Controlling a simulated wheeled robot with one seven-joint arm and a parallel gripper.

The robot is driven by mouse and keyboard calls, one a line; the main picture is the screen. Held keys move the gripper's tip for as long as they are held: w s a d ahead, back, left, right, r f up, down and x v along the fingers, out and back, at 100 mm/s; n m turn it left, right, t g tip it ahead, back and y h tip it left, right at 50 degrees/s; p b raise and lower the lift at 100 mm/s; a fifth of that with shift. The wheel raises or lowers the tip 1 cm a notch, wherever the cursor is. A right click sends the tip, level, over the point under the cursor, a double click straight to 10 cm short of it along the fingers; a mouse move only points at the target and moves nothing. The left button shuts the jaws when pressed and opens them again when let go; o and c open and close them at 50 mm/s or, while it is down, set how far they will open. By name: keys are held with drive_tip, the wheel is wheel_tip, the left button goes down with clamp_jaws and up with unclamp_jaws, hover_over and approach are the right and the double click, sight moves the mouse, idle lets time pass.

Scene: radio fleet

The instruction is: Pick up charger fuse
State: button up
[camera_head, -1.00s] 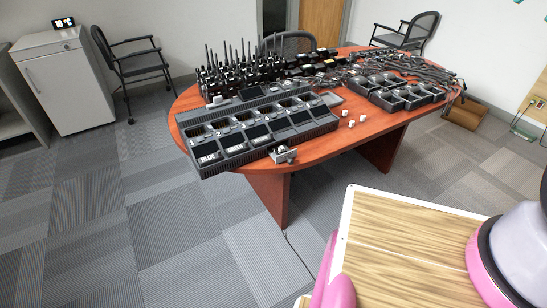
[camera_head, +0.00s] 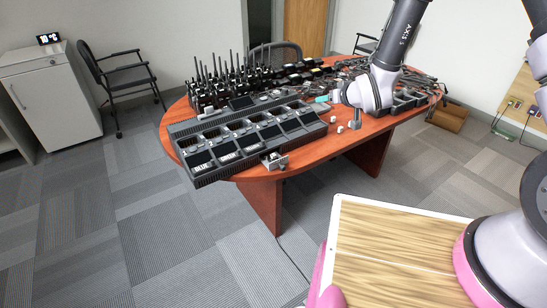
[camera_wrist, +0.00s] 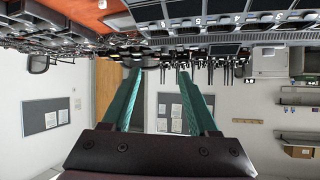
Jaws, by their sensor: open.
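I cannot clearly make out which thing is the charger fuse. Small white pieces (camera_head: 340,128) lie on the red-brown table (camera_head: 310,152), right of the long charger bank (camera_head: 235,140); a metal-looking bracket piece (camera_head: 275,160) sits at the bank's front corner. My gripper (camera_head: 322,99) is over the table, above the right end of the bank, with teal fingers pointing left. In the wrist view, the two fingers (camera_wrist: 158,72) are spread apart with nothing between them. That view is upside down, and the bank (camera_wrist: 240,22) runs along its top.
Upright radios (camera_head: 225,82) with antennas crowd the table's back left. More charger trays (camera_head: 405,101) and tangled cables fill the right side, partly behind my arm. A black chair (camera_head: 125,80) and a white cabinet (camera_head: 50,100) stand left.

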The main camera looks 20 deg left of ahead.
drive_tip(key=s+a+f+n+y, duration=0.2)
drive_tip(key=s+a+f, duration=0.3)
drive_tip(key=f, duration=0.4)
drive_tip(key=n+g+y, duration=0.1)
drive_tip(key=n+y, duration=0.1)
approach(275, 155)
drive_tip(key=x, duration=0.9)
drive_tip(key=shift+w+a+r, duration=0.1)
drive_tip(key=shift+a, duration=0.2)
clamp_jaws()
